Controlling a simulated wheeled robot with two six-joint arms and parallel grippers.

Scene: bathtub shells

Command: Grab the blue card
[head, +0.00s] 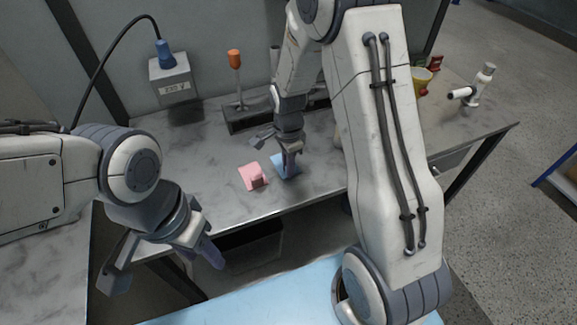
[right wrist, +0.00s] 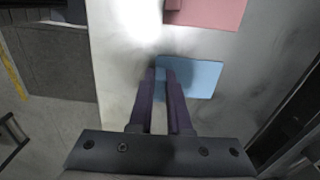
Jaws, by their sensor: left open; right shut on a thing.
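The blue card (head: 281,168) lies on the grey worktable near its front edge. My left gripper (head: 163,266) is open and empty, in front of the table, at the lower left.
A pink card (head: 250,174) with a small raised block lies just left of the blue card. A stand with an orange-topped tool (head: 235,60), a grey box (head: 172,80), a yellow cup (head: 421,80) and a white bottle (head: 482,85) stand further back. A dark bin (head: 250,250) sits below.

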